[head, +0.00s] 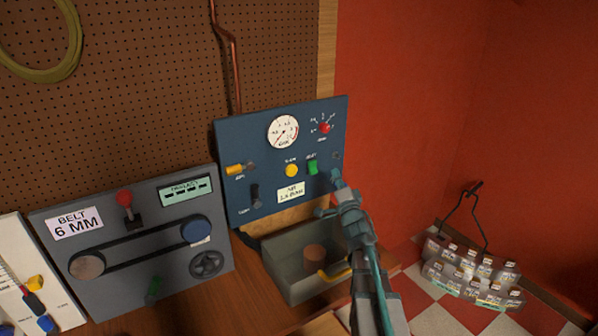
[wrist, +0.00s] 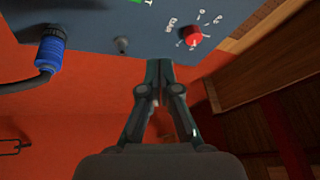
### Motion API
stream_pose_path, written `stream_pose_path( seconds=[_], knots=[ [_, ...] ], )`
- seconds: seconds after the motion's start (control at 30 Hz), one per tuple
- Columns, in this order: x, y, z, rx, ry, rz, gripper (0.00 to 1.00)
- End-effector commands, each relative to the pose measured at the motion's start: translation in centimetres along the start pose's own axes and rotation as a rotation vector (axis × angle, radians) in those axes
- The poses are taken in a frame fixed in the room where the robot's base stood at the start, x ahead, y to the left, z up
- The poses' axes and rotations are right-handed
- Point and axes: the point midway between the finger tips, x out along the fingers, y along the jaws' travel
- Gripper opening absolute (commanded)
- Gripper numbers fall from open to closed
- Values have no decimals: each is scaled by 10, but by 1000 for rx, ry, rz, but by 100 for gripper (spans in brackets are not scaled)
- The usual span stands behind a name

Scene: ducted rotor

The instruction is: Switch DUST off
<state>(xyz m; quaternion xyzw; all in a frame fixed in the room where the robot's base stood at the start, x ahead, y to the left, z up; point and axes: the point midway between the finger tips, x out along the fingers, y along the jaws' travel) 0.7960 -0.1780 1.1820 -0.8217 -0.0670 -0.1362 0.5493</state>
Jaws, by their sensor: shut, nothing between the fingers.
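The dark blue control panel (head: 262,150) stands upright against the pegboard in the head view. A green switch (head: 312,168) sits right of its middle; the small label above it is too blurred to read surely. In the wrist view only a green edge (wrist: 136,2) beside a letter T shows at the top. No label clearly reads DUST. A small grey stub (head: 336,156) sits near the panel's right edge and also shows in the wrist view (wrist: 122,45). My gripper (head: 335,178) is shut and empty, close to the panel's lower right; contact cannot be told.
The panel also carries a gauge (head: 283,131), a red knob (head: 325,127), a yellow button (head: 291,170), a yellow lever (head: 238,169) and a black switch (head: 255,195). A grey bin (head: 290,285) stands below. The belt panel (head: 130,245) is left; a bottle rack (head: 470,275) is right.

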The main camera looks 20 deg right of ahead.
Motion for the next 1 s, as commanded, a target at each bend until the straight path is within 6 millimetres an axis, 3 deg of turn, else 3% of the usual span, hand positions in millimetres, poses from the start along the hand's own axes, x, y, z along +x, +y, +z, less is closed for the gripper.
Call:
stream_pose_path(
  seconds=[0.63, 1.0],
  knots=[
    [4, 2, 5, 3, -4, -2, 0],
    [28, 22, 24, 5, -4, -4, 0]
  ],
)
